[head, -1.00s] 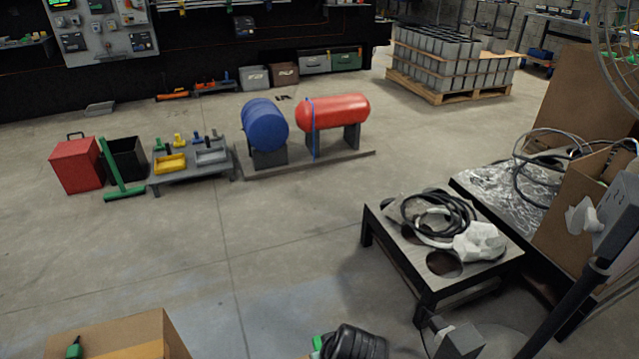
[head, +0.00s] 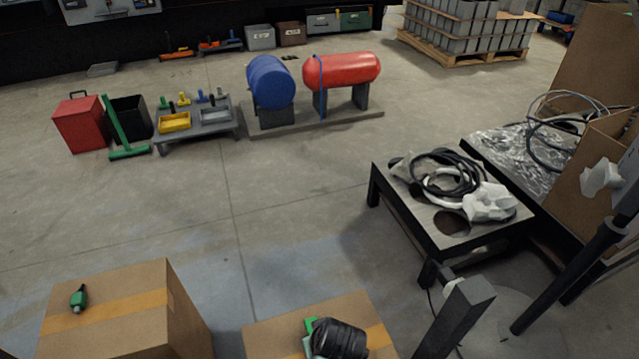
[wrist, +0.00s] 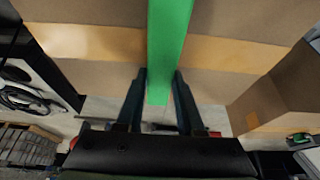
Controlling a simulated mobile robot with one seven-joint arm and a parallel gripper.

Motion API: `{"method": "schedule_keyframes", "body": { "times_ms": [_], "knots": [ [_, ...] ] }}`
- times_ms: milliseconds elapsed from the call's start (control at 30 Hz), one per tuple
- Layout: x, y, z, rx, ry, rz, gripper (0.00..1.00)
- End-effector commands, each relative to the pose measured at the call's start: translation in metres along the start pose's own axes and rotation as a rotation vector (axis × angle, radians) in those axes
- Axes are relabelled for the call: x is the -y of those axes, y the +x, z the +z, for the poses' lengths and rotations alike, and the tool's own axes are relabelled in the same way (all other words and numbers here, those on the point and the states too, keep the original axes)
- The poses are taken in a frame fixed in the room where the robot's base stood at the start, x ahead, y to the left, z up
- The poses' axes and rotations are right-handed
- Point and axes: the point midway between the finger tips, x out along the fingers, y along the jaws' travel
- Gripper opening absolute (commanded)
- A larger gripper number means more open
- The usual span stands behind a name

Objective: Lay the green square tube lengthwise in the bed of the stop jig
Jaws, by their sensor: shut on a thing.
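The green square tube (wrist: 170,40) runs up the middle of the wrist view, and its upper end is cut off by the frame edge. My gripper (wrist: 160,74) is shut on it, with one dark finger on each side. In the head view, a patch of green (head: 311,323) shows at the bottom beside a dark ribbed part that seems to be mine. This green seems to be the tube, held over a taped cardboard box (head: 262,340). I cannot tell the gap between tube and box. I cannot pick out the stop jig for sure in either view.
Another cardboard box (head: 185,315) stands at lower left with a small green bottle (head: 78,298) on it. A low black table (head: 405,215) with cables is at right. Blue (head: 270,82) and red (head: 341,70) cylinders stand further back. The middle floor is clear.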

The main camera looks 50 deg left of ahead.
Motion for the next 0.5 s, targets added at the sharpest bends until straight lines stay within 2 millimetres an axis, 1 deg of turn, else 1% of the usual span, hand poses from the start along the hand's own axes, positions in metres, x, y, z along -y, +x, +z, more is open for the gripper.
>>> {"method": "schedule_keyframes", "body": {
  "times_ms": [167, 300, 333, 467, 500],
  "knots": [
    [-0.0003, -0.0011, -0.0007, -0.001, 0.000, 0.001, 0.00],
    [-0.0004, 0.0030, 0.0013, 0.000, 0.001, 0.000, 0.00],
    [-0.0004, 0.0023, 0.0011, 0.000, 0.000, 0.000, 0.42],
    [-0.0003, 0.0021, 0.0009, 0.000, 0.000, 0.000, 0.65],
    [-0.0002, 0.0020, 0.0009, 0.000, 0.000, 0.000, 0.67]
  ]
}}
